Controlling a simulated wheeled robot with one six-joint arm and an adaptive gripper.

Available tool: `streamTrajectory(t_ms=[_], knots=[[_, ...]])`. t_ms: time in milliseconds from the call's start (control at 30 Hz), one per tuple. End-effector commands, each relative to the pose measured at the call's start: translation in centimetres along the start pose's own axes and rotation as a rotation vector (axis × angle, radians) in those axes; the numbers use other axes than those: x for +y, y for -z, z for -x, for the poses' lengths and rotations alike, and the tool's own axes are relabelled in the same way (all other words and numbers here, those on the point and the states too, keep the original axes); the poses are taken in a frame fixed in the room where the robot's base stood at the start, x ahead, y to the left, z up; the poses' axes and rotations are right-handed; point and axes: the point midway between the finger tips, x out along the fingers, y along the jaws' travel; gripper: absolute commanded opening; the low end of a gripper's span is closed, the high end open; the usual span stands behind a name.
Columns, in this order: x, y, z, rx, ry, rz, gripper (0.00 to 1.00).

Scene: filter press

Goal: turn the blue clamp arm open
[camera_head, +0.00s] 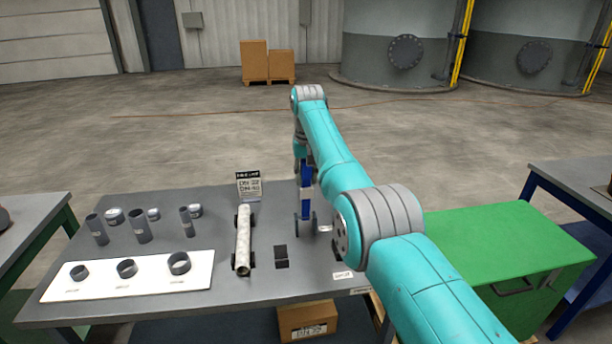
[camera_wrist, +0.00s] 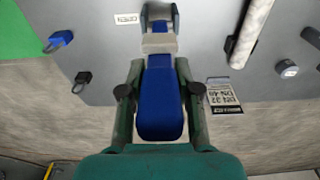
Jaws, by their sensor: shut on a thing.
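The blue clamp arm (camera_wrist: 160,105) lies between the two fingers of my gripper (camera_wrist: 160,70) in the wrist view. My gripper is shut on it. In the head view the blue clamp arm (camera_head: 307,178) stands upright on the table, with a light grey part beneath it. In the wrist view a grey clamp part (camera_wrist: 159,42) shows beyond the blue arm. An OPEN label (camera_wrist: 127,18) lies on the table beside it.
A pale roll (camera_head: 244,240) lies on the grey table (camera_head: 215,305), left of the clamp. A printed sign (camera_head: 249,186) stands at the back edge. A white board (camera_head: 100,294) with rings lies at left. A green cabinet (camera_head: 510,235) stands at right. A blue padlock (camera_wrist: 60,40) shows in the wrist view.

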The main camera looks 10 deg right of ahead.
Motion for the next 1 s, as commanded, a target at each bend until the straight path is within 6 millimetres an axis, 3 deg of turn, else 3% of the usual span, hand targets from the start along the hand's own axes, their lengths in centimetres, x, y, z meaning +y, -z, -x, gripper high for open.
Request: streamTrajectory(t_ms=[633, 667, 733, 1000], knots=[[0.01, 0.02, -0.15, -0.009, 0.0, 0.0, 0.0], [0.01, 0.03, -0.15, -0.008, 0.001, 0.0, 0.39], [0.01, 0.01, -0.14, -0.009, 0.0, 0.0, 0.57], [0.0, -0.04, -0.05, -0.011, 0.0, 0.0, 0.58]])
